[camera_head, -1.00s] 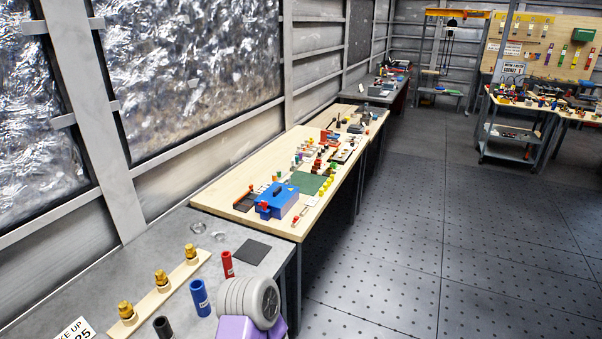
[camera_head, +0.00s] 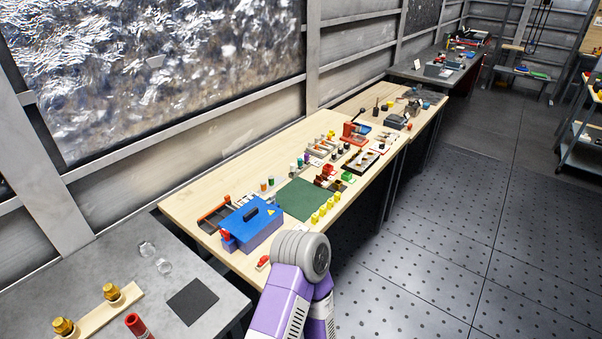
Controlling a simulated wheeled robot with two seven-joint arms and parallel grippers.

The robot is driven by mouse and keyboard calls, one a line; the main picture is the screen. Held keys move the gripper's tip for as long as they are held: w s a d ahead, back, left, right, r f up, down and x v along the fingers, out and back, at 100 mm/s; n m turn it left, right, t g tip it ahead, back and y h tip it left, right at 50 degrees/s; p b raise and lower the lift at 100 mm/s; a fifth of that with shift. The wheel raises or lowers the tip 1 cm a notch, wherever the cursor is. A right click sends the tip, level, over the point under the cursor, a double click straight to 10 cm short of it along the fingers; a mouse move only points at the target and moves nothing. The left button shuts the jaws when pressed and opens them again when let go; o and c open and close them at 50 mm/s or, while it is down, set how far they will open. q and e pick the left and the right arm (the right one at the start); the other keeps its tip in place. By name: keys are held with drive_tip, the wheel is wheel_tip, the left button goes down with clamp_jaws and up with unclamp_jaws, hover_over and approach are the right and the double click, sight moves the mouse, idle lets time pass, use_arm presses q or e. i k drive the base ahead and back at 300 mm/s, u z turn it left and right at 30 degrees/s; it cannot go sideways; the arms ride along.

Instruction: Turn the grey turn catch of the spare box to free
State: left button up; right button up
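A blue box (camera_head: 262,232) with a dark handle on its lid stands on the near part of the wooden bench (camera_head: 187,206). A red part (camera_head: 226,236) shows at its left end. I cannot tell from this view whether it is the spare box. No grey turn catch can be made out. Grey box-like items (camera_head: 398,121) stand farther along the benches, too small to read. A purple and grey link of my arm rises from the bottom, in front of the bench's near edge. Neither of my grippers is in view.
A green mat (camera_head: 302,199) lies beside the blue box, with yellow pieces (camera_head: 322,213) along its edge. Many small parts crowd the bench beyond. A grey table (camera_head: 95,265) with brass fittings (camera_head: 112,293) is at the near left. The floor (camera_head: 430,250) to the right is open.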

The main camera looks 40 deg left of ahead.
sight(272, 197)
drive_tip(key=i, duration=1.7)
drive_tip(key=u, duration=3.5)
